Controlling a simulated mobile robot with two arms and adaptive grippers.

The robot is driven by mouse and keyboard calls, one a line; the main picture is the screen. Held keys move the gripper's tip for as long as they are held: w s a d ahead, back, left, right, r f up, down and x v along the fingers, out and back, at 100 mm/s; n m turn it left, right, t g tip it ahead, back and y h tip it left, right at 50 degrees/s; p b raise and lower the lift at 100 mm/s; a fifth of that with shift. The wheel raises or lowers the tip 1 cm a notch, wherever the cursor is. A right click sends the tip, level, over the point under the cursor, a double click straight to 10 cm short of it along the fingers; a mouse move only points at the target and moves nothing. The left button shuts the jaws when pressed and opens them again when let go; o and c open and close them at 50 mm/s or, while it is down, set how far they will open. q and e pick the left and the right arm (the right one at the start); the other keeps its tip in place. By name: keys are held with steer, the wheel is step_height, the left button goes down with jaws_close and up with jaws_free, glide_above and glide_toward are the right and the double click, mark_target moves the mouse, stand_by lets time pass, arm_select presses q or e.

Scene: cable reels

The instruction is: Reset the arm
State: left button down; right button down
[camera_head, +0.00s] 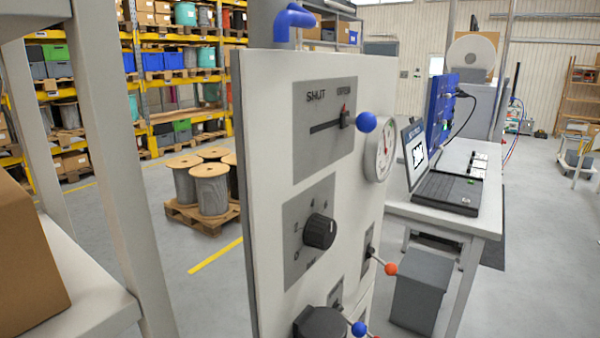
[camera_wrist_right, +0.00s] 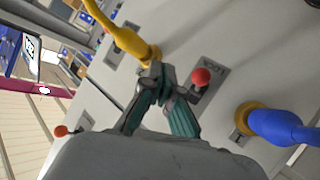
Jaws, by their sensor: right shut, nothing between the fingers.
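My right gripper (camera_wrist_right: 155,78) is in the right wrist view, its fingers together and empty. Its tips are near the base of a yellow pipe-like handle (camera_wrist_right: 128,38) on a light panel; I cannot tell whether they touch. A red ball lever (camera_wrist_right: 201,77) is just right of the fingers. My left gripper is not in view. In the head view, a light control panel (camera_head: 345,225) carries a slider marked SHUT (camera_head: 330,125), a black knob (camera_head: 320,231) and a gauge (camera_head: 385,152). A dark rounded shape at its lower edge (camera_head: 320,322) is cut off and unclear.
A blue pipe (camera_wrist_right: 285,128) sticks out at the right of the wrist view. In the head view, a laptop (camera_head: 447,190) stands on a table right of the panel, above a grey bin (camera_head: 420,290). Cable reels (camera_head: 210,188) stand on a pallet behind.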

steer(key=s+d+f+m+g+h, duration=0.25)
steer(key=s+g, duration=0.25)
steer(key=s, duration=0.5)
steer(key=s+d+f+m+g+h, duration=0.1)
steer(key=s+d+f+m+g, duration=0.25)
steer(key=s, duration=0.65)
step_height(320, 180, down, 26)
steer(key=s+n+g, duration=0.2)
steer(key=g, duration=0.1)
steer(key=s+d+f, duration=0.3)
steer(key=s+f, duration=1.1)
steer(key=s, duration=0.1)
steer(key=shift+s+d+f+g, duration=0.15)
steer(key=shift+s+f+g, duration=0.05)
steer(key=shift+s+g, duration=0.2)
